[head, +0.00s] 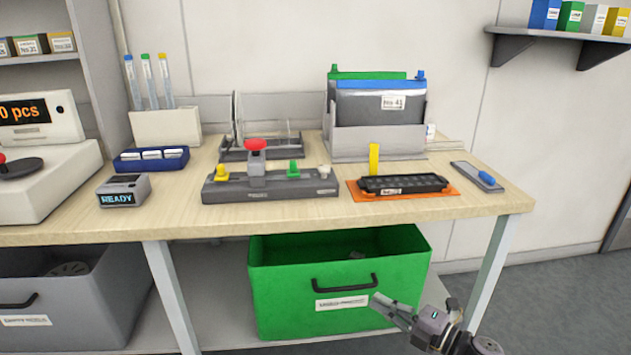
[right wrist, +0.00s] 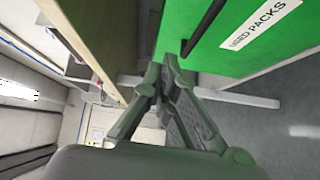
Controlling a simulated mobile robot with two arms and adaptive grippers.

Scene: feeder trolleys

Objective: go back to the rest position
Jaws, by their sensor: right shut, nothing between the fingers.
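My right gripper (head: 392,309) is low at the bottom right of the head view, in front of the green crate (head: 277,296) under the table. Its fingers are shut and empty. In the right wrist view the right gripper (right wrist: 163,85) has its fingertips together, with the green crate (right wrist: 178,30) and its label "USED PACKS" close by. My left gripper is not in either view.
The wooden table (head: 300,221) stands above the crate and holds a grey fixture (head: 270,188), an orange mat (head: 357,194) with a black tray and a READY device (head: 123,190). A grey crate (head: 40,338) is at lower left. Floor (head: 570,280) at right is clear.

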